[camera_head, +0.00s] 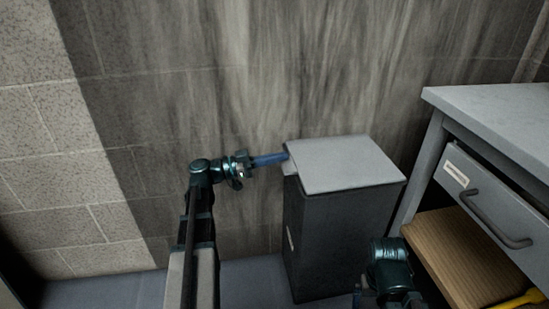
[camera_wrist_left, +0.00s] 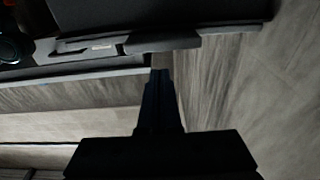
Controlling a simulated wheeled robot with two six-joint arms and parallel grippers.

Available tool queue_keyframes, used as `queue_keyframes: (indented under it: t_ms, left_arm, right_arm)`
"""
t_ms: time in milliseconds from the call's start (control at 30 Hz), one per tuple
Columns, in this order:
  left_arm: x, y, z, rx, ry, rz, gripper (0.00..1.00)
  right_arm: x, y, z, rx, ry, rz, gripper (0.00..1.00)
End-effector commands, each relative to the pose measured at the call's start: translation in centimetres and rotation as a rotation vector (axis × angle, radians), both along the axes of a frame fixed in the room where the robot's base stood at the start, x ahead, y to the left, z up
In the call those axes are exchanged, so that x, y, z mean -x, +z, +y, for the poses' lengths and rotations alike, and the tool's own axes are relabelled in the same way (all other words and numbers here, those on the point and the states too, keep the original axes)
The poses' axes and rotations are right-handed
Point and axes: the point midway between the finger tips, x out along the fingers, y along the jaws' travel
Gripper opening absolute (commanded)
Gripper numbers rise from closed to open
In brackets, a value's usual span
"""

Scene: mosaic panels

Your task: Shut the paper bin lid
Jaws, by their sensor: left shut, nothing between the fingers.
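The paper bin (camera_head: 335,245) is a dark upright box near the wall, with a light grey lid (camera_head: 345,165) over its top. The lid looks flat or nearly so; I cannot tell whether a small gap is left under it. A small tab (camera_head: 290,167) shows at the lid's left edge. My left gripper (camera_head: 284,157) is shut and empty, with its blue fingertips at that edge; I cannot tell if they touch. The shut fingers also show in the left wrist view (camera_wrist_left: 160,75), below a grey tab (camera_wrist_left: 160,42). My right gripper's fingers are not in view.
A grey desk (camera_head: 490,105) with a handled drawer (camera_head: 490,200) stands right of the bin. Below it is a wooden surface (camera_head: 450,250) with a yellow object (camera_head: 520,302). The tiled wall (camera_head: 240,100) is close behind. Floor (camera_head: 120,292) shows clear at the lower left.

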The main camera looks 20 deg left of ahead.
Motion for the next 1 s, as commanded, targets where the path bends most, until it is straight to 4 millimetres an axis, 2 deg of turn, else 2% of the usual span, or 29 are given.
queue_keyframes:
  t_ms: [33,67,133,400,600,1000]
  left_arm:
    - [-0.2,1.4,-0.2,0.003,-0.001,-0.002,0.00]
    - [-0.3,1.8,-0.3,0.004,-0.001,-0.004,0.00]
    - [0.4,0.4,0.8,0.005,0.005,-0.004,0.00]
    - [3.1,-1.2,4.7,0.007,0.005,-0.004,0.00]
    - [4.5,-2.0,6.7,0.008,0.003,-0.005,0.00]
    - [5.1,-2.1,7.4,0.007,0.002,-0.005,0.00]
  right_arm:
    - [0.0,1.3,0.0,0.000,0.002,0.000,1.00]
    - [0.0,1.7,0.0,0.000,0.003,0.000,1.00]
    - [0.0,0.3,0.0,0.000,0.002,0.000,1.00]
    - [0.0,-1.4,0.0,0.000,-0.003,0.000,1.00]
    - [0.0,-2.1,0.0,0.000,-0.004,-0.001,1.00]
    - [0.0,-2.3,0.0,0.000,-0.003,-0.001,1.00]
